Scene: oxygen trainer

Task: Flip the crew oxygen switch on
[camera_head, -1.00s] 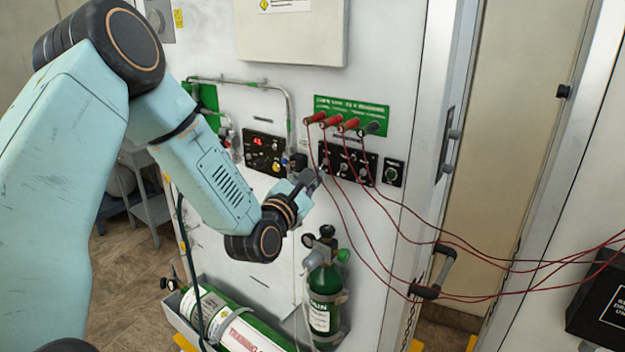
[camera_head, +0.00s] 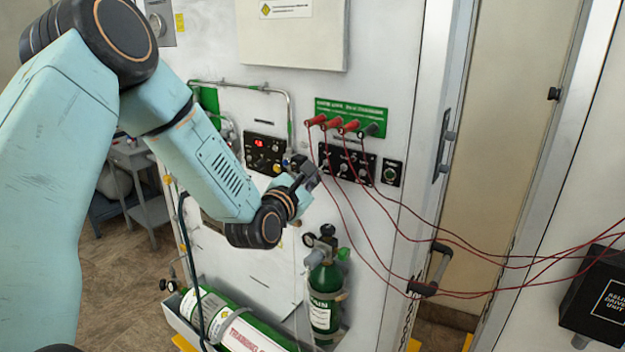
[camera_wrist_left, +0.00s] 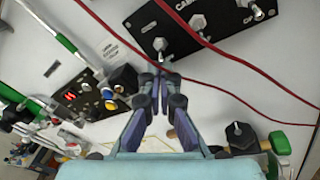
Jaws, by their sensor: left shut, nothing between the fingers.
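A black switch panel (camera_head: 347,161) with several silver toggles or knobs is on the white wall, below a green label plate (camera_head: 351,117). Its lettering is too small to read in the head view, so I cannot tell which one is the crew oxygen switch. In the left wrist view the panel (camera_wrist_left: 205,22) fills the top, with silver knobs and partly readable lettering. My left gripper (camera_head: 311,171) is shut and empty at the panel's left end. In the wrist view its fingertips (camera_wrist_left: 160,76) lie just below the lower-left knob (camera_wrist_left: 160,44). Contact cannot be told. My right gripper is not in view.
Red leads (camera_head: 400,205) hang from plugs across the panel and run right. A black panel with a red display (camera_head: 265,150) is to the left. A green cylinder (camera_head: 325,290) stands below. A door handle (camera_head: 432,272) and black box (camera_head: 598,295) are right.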

